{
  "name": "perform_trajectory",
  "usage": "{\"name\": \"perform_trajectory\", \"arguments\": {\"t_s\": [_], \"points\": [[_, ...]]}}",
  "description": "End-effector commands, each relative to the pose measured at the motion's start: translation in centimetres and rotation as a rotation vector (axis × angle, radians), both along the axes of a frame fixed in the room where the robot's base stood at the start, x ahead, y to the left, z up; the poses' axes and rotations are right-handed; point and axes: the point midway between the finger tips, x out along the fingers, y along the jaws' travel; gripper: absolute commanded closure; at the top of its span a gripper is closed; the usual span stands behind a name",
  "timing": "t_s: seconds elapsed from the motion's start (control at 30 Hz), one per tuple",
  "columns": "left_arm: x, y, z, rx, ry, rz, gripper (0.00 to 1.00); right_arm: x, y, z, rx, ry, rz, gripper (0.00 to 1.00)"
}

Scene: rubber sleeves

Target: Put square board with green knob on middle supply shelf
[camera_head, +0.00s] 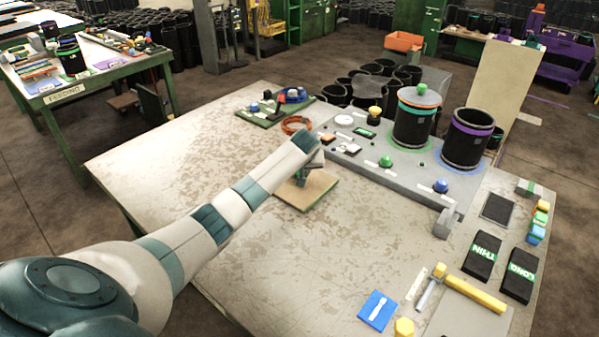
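A square tan board (318,195) lies on or just above the worn table, near its middle; I cannot tell if it touches the table. My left arm reaches in from the left, and my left gripper (303,178) points down over the board's upper part. The fingers are small and partly hidden by the wrist, so I cannot tell if they are closed on a knob. No green knob shows clearly on this board. My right gripper is out of view. I cannot pick out a middle supply shelf with certainty.
Right of the board, a grey panel (400,180) carries two black sleeves (413,125) (465,145) and knobs. An orange ring (296,124) and a green tray (262,117) lie behind. Black blocks (483,256) and a yellow-handled tool (475,295) lie front right. The table's left part is clear.

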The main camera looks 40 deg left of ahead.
Motion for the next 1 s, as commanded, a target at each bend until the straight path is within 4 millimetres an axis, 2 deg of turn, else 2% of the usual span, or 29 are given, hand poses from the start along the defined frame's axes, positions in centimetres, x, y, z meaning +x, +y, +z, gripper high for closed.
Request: {"name": "perform_trajectory", "arguments": {"t_s": [0.47,0.5,0.57,1.0], "points": [[0.05,0.00,-0.70,0.001,-0.002,-0.001,1.00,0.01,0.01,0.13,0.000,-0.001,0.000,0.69],[0.01,0.00,-0.75,0.000,-0.001,-0.001,0.65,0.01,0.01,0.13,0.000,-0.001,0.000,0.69],[0.01,0.01,-0.75,0.000,-0.001,-0.001,0.54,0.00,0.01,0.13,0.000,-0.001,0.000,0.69],[-0.04,-0.04,-0.37,0.001,-0.001,0.000,0.54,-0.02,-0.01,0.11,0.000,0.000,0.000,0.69]]}}
